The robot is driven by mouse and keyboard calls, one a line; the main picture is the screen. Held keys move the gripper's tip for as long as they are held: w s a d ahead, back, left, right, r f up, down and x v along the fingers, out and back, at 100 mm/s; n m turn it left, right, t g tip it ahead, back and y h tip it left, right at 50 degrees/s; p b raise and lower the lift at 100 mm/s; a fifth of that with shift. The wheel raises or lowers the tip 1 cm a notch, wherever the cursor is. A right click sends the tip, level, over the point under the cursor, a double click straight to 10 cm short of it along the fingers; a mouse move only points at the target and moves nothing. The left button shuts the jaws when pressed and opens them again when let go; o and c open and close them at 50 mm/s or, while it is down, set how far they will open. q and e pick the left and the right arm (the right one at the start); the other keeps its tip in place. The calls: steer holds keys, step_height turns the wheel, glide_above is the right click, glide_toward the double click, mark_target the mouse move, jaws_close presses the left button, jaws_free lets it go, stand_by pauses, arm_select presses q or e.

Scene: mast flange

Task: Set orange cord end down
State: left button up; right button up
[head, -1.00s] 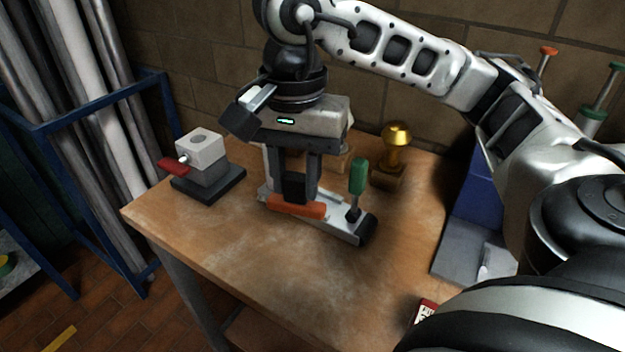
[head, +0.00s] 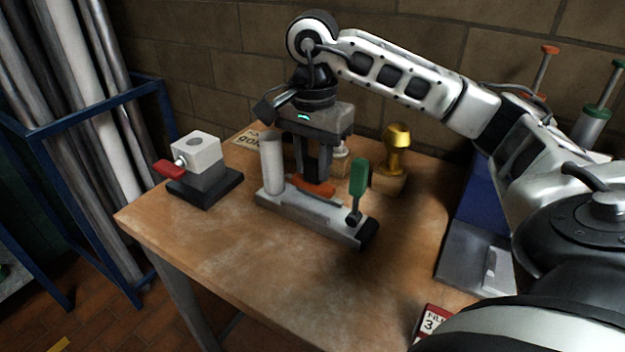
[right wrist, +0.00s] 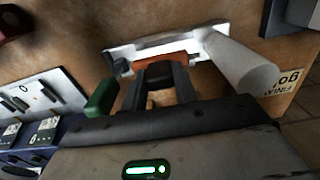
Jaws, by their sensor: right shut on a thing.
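The orange cord end (head: 316,187) is a short orange bar between the fingertips of my right gripper (head: 313,177). It also shows in the right wrist view (right wrist: 157,61), across the two dark fingers (right wrist: 160,76), which are shut on it. The gripper points down, just behind the long grey fixture (head: 308,216) with a white cylinder (head: 271,163) and a green handle (head: 359,178). In the head view the fixture partly covers the bar's lower side. I cannot tell whether the bar touches the bench. My left gripper is not in view.
On the wooden bench (head: 230,255), a grey block with a red handle (head: 196,158) stands at left. A brass piece on a wooden block (head: 396,150) stands right of the gripper. A grey-and-blue stand (head: 470,250) is at right. The bench front is clear.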

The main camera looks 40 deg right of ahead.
mark_target(312, 179)
steer(key=shift+w+d+f, duration=0.25)
steer(key=shift+w+f, duration=0.1)
steer(key=shift+f, duration=0.15)
steer(key=shift+w+d+f, duration=0.1)
steer(key=shift+f, duration=0.8)
steer(key=shift+w+d+f, duration=0.1)
steer(key=shift+f, duration=0.8)
steer(key=shift+f, duration=0.1)
steer(key=shift+f, duration=0.15)
steer(key=o, duration=1)
steer(key=shift+c, duration=0.2)
steer(key=shift+r, duration=0.2)
step_height(312, 179, up, 12)
steer(key=p, duration=0.2)
